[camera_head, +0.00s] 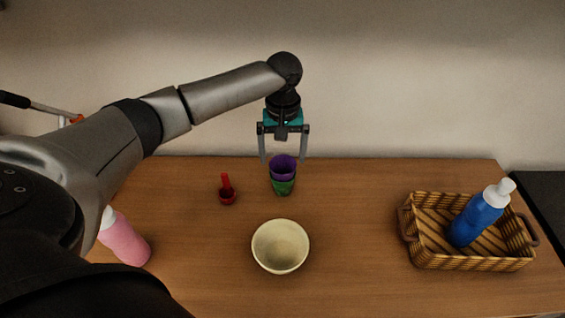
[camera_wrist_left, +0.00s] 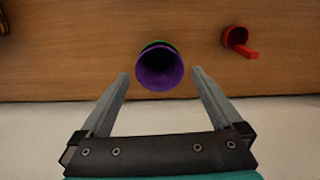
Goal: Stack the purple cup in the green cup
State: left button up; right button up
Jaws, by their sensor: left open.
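The purple cup (camera_head: 283,165) sits in the green cup (camera_head: 283,187), with its rim above the green one, near the back edge of the table. In the left wrist view the purple cup (camera_wrist_left: 160,68) shows its open mouth, and a sliver of the green cup (camera_wrist_left: 155,43) shows behind it. My left gripper (camera_head: 284,160) is open, pointing down, just behind and above the cups. In the left wrist view its fingers (camera_wrist_left: 160,73) are spread on either side of the purple cup, with gaps, and appear not to touch it. My right gripper is not in view.
A red ladle-like scoop (camera_head: 227,190) lies left of the cups. A cream bowl (camera_head: 280,246) stands in front. A wicker basket (camera_head: 430,258) with a blue bottle (camera_head: 474,220) is at right. The wooden table (camera_head: 350,215) is clear right of the cups.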

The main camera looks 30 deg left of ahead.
pick_arm(q)
notch_tip(320, 180, up, 9)
jog(key=p, duration=0.1)
jog(key=shift+d, duration=0.1)
dwell(0.6)
